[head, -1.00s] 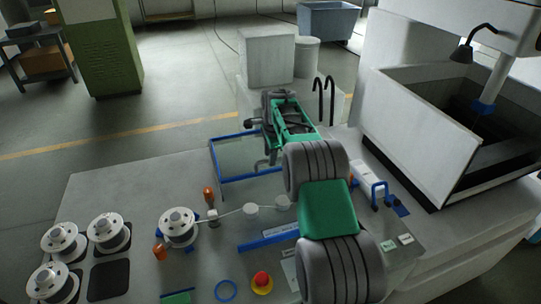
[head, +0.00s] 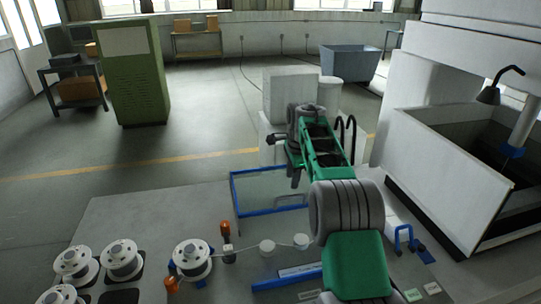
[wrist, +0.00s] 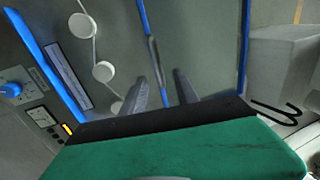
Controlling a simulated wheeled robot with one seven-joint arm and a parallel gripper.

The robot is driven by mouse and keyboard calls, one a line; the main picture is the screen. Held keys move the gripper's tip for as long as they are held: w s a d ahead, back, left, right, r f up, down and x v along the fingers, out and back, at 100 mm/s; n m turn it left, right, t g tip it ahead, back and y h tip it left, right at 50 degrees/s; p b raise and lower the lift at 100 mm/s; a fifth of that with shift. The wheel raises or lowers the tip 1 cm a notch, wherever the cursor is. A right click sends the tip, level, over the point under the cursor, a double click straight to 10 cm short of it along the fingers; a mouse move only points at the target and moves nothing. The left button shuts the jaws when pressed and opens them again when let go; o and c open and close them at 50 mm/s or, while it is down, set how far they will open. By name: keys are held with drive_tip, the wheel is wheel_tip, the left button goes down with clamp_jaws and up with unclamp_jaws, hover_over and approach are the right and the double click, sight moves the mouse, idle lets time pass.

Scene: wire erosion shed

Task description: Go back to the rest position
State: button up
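My gripper shows in the wrist view (wrist: 159,80) as two grey fingers standing apart, with nothing between them. In the head view my green and grey arm reaches forward over the grey worktable (head: 130,225). Its far end hangs above the table's back edge, close to the blue-framed clear panel (head: 268,190). The fingertips are too small to make out clearly there.
White wire spools (head: 192,258) stand at the table's front left. The open machine tank (head: 445,165) rises at right. A green cabinet (head: 137,75) stands far left on clear floor.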

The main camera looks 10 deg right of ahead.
drive_tip(key=s+a+r+n, duration=0.5)
drive_tip(key=s+r, duration=0.1)
drive_tip(key=s, duration=0.2)
drive_tip(key=s+a+f+n+t, duration=0.1)
drive_tip(key=s+n, duration=0.5)
drive_tip(key=s, duration=0.7)
drive_tip(key=s+a+f+n+t+b, duration=0.1)
drive_tip(key=s+a+f+n, duration=0.3)
drive_tip(key=s, duration=0.9)
drive_tip(key=f+n, duration=0.1)
drive_tip(key=n, duration=0.2)
drive_tip(key=shift+s+a, duration=0.15)
drive_tip(key=shift+s, duration=0.1)
drive_tip(key=shift+r, duration=0.1)
drive_tip(key=shift+c, duration=0.4)
